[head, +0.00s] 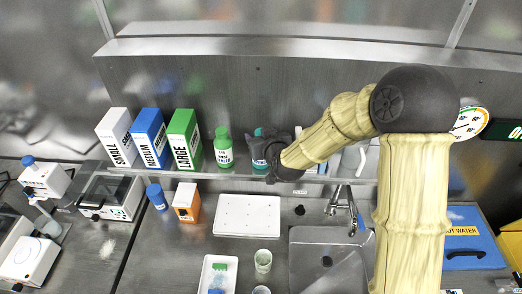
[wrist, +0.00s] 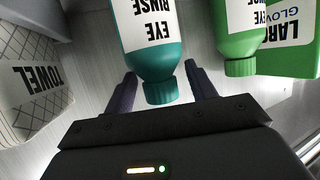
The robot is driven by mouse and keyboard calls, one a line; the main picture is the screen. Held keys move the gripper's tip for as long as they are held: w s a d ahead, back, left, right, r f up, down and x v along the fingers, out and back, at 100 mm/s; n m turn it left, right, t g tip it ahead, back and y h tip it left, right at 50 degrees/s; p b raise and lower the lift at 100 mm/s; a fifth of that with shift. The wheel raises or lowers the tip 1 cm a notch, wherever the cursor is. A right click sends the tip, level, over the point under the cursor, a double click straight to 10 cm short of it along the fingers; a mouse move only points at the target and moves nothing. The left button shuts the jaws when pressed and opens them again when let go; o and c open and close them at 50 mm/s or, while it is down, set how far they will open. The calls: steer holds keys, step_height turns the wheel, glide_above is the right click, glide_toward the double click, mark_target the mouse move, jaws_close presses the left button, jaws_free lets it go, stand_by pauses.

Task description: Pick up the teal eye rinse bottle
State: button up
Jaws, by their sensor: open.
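The teal eye rinse bottle (wrist: 152,50), with a white label and ribbed cap, stands on the shelf. In the wrist view it appears upside down, its cap and shoulder between the two fingers of my gripper (wrist: 160,72). The fingers are open, with a visible gap on each side of the bottle. In the head view the teal bottle (head: 258,149) is partly hidden behind my gripper (head: 271,158).
A similar green eye rinse bottle (head: 223,148) stands close to the left, beside the green LARGE glove box (head: 183,139). Blue and white glove boxes stand farther left. A TOWEL package (wrist: 35,92) is on the bottle's other side. A sink (head: 325,262) lies below the shelf.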

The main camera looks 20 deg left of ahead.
jaws_close()
stand_by(0.3)
steer(key=shift+r, duration=0.1)
step_height(320, 180, up, 10)
steer(key=b, duration=0.3)
stand_by(0.4)
steer(key=shift+w, duration=0.1)
stand_by(0.4)
